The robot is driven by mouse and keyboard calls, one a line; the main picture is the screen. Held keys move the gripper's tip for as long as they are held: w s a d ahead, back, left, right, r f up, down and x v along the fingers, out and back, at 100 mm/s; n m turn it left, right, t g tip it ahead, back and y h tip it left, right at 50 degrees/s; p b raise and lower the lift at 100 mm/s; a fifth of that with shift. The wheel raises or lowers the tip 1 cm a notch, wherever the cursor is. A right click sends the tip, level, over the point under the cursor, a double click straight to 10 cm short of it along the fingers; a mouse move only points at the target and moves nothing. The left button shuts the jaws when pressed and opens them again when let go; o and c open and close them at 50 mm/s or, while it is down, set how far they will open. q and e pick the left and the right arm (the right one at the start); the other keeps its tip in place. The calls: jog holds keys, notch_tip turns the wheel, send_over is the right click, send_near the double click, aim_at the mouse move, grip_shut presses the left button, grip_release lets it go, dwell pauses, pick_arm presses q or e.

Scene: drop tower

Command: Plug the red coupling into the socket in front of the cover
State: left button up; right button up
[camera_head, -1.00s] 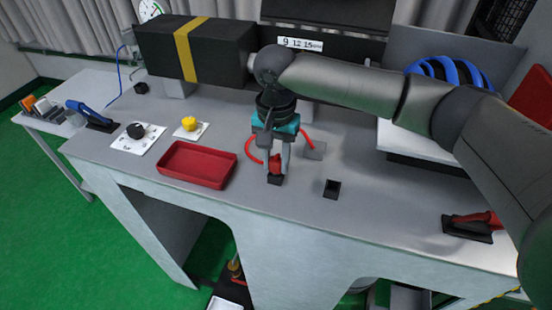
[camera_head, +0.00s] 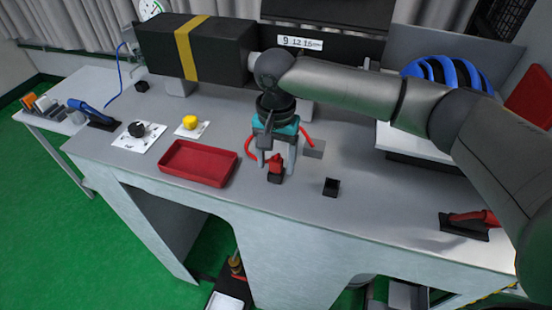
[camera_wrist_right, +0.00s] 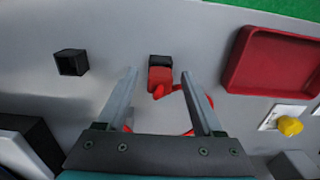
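The red coupling (camera_head: 274,165) stands at a small black socket (camera_head: 274,179) on the grey bench; it also shows in the right wrist view (camera_wrist_right: 160,78), against the black socket (camera_wrist_right: 160,60). Its red hose loops behind it. How deep it sits in the socket I cannot tell. My right gripper (camera_head: 277,160) is above and around the coupling. In the right wrist view its fingers (camera_wrist_right: 158,74) are spread, with gaps on both sides of the coupling. A second black socket (camera_head: 331,187) is empty, to the right. My left gripper is not in view.
A red tray (camera_head: 198,164) lies left of the coupling. A yellow knob (camera_head: 190,122) and a black knob (camera_head: 136,130) are further left. A black box with a yellow band (camera_head: 217,50) stands behind. A red-handled tool (camera_head: 468,222) lies at right.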

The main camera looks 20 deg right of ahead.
notch_tip(320, 180, up, 15)
jog(key=shift+r, duration=0.15)
dwell(0.5)
